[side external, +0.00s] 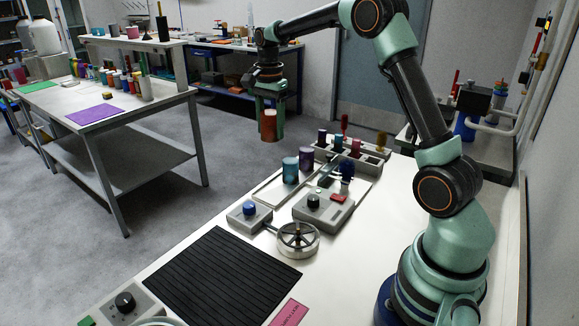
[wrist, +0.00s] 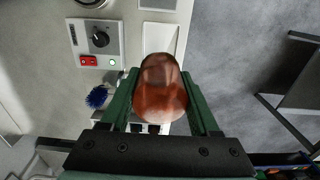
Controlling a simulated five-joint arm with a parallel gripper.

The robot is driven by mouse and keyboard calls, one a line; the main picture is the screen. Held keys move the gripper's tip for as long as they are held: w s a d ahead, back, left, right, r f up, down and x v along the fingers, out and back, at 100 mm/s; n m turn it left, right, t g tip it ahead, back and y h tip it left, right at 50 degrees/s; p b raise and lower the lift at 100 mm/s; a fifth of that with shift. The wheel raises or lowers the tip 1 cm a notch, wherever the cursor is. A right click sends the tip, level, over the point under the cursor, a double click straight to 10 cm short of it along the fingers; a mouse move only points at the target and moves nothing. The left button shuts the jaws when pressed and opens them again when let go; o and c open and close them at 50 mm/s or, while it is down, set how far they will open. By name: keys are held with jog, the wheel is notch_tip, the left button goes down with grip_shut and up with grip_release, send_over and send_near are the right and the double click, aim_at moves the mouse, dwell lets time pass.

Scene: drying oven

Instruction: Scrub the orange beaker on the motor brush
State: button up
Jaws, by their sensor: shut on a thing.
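The orange beaker (side external: 268,122) is held in my gripper (side external: 267,112), above and beyond the bench's left edge in the side external view. In the wrist view the orange-brown beaker (wrist: 160,92) sits between the two green fingers of my gripper (wrist: 160,76), which is shut on it. A blue-bristled brush (side external: 347,168) stands at the back of a grey control box (side external: 323,209) with a black knob and a red switch. The brush (wrist: 97,97) also shows in the wrist view, left of the beaker and apart from it. A small green light (wrist: 112,62) shows beside the red switch.
A teal beaker (side external: 291,171) and a purple beaker (side external: 306,160) stand beside the control box. A grey rack (side external: 372,164) with several items is behind. A handwheel (side external: 298,239), a blue-button box (side external: 249,214) and a black ribbed mat (side external: 222,280) lie nearer.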

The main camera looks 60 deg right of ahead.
jog(key=shift+r, duration=0.55)
jog(key=shift+s+d+r, duration=0.15)
jog(key=shift+d, duration=0.1)
jog(key=s+d+f+m, duration=0.1)
jog(key=s+d+m, duration=0.1)
jog(key=s+d, duration=0.2)
jog(key=s+d+f+m, duration=0.2)
jog(key=s+d, duration=0.3)
jog(key=s, duration=0.1)
jog(key=s+d+f+m, duration=0.2)
jog(key=s+d, duration=0.3)
jog(key=shift+s+f, duration=0.15)
jog(key=shift+f, duration=0.1)
jog(key=shift+s+f, duration=0.15)
jog(key=shift+s, duration=0.05)
jog(key=shift+f, duration=1.45)
